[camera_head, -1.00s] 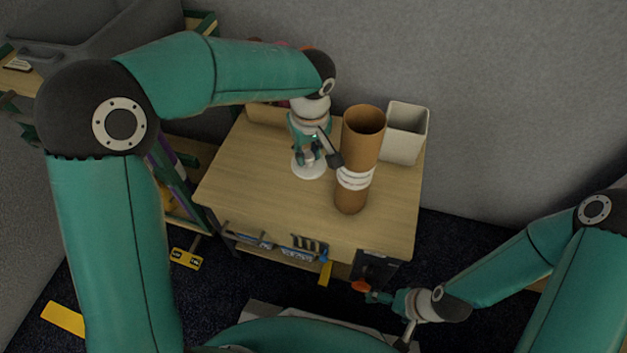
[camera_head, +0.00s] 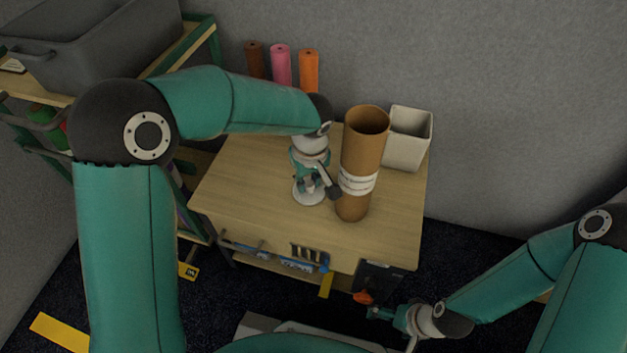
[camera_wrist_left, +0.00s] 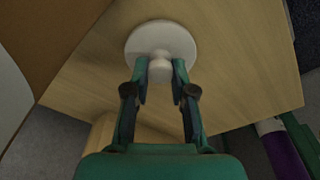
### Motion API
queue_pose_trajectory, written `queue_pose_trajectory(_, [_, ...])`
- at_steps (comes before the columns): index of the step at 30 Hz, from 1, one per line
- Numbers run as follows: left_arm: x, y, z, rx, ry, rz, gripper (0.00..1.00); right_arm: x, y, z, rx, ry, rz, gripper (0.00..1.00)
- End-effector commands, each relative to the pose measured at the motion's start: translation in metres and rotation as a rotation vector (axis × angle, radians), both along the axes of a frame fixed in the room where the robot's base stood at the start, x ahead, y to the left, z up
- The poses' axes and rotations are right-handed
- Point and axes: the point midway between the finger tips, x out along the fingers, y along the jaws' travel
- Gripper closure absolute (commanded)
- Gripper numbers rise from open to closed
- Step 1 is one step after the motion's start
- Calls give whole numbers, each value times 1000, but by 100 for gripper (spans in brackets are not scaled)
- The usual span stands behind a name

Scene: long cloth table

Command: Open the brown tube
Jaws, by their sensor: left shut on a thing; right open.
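The brown tube (camera_head: 362,145) stands upright on the table, with a white label band around it. Its top is open and I see into its hollow inside. My left gripper (camera_head: 310,183) is left of the tube, pointing down, shut on the small knob of a round white cap (camera_head: 304,198). In the left wrist view the fingers (camera_wrist_left: 161,80) are on both sides of the knob, and the cap's disc (camera_wrist_left: 150,36) faces away over the tabletop. I cannot tell whether the cap touches the table. My right gripper (camera_head: 385,313) is open, low in front of the table.
The wooden table (camera_head: 250,200) has free room at its left and front. A pale square bin (camera_head: 406,150) stands behind the tube. Brown, pink and orange rolls (camera_head: 281,65) stand at the back. A shelf with a grey crate (camera_head: 95,45) is at the left.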

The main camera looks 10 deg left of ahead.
Motion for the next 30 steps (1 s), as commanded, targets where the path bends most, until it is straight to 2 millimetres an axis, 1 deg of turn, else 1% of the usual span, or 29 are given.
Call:
queue_pose_trajectory(1, [0,0,-3,0,0,0,100,0,0,-3,0,0,0,3])
queue_pose_trajectory(2, [0,0,-1,0,0,0,71,0,0,-1,0,0,0,3])
queue_pose_trajectory(3, [0,0,-1,0,0,0,64,0,0,-1,0,0,0,3])
queue_pose_trajectory(6, [0,0,-1,0,0,0,51,0,0,-1,0,0,0,3])
queue_pose_trajectory(14, [0,-1,-1,0,0,-1,51,0,0,-1,0,0,0,3])
queue_pose_trajectory(17, [0,-1,3,0,0,-1,51,0,0,2,0,0,0,3])
queue_pose_trajectory(19, [0,-1,9,-1,-1,-1,51,0,0,5,0,0,0,3])
queue_pose_trajectory(23, [-2,-3,29,-1,-3,-1,51,0,0,13,0,0,0,3])
queue_pose_trajectory(30, [-7,-6,78,-1,-3,-1,51,0,0,33,0,0,0,3])
